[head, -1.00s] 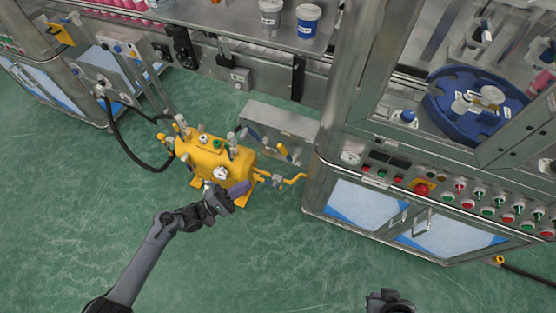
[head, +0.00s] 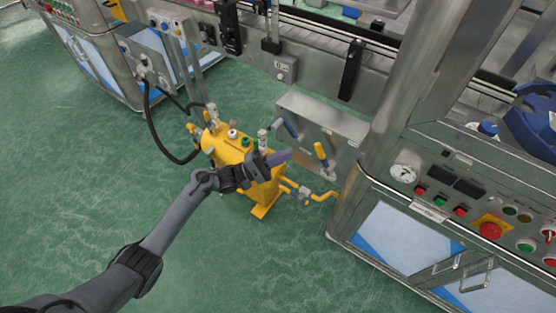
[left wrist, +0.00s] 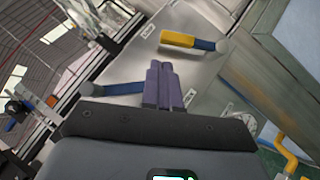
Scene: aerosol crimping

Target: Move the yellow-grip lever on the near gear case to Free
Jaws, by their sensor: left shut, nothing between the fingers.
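The near gear case (head: 345,124) is a grey metal box beside the yellow tank. On its face is the yellow-grip lever (head: 321,154), its grip up and slightly left of its pivot in the head view. In the left wrist view the yellow grip (left wrist: 178,39) lies beyond my fingertips, with a blue arm running right to a round pivot. A second lever, all blue (head: 288,127), sits to its left; it also shows in the left wrist view (left wrist: 122,88). My left gripper (head: 287,156) is shut and empty, its purple fingers pointing at the case, apart from the yellow grip. My right gripper is out of view.
Small white labels (left wrist: 190,96) are on the case face. Green floor is clear in front.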

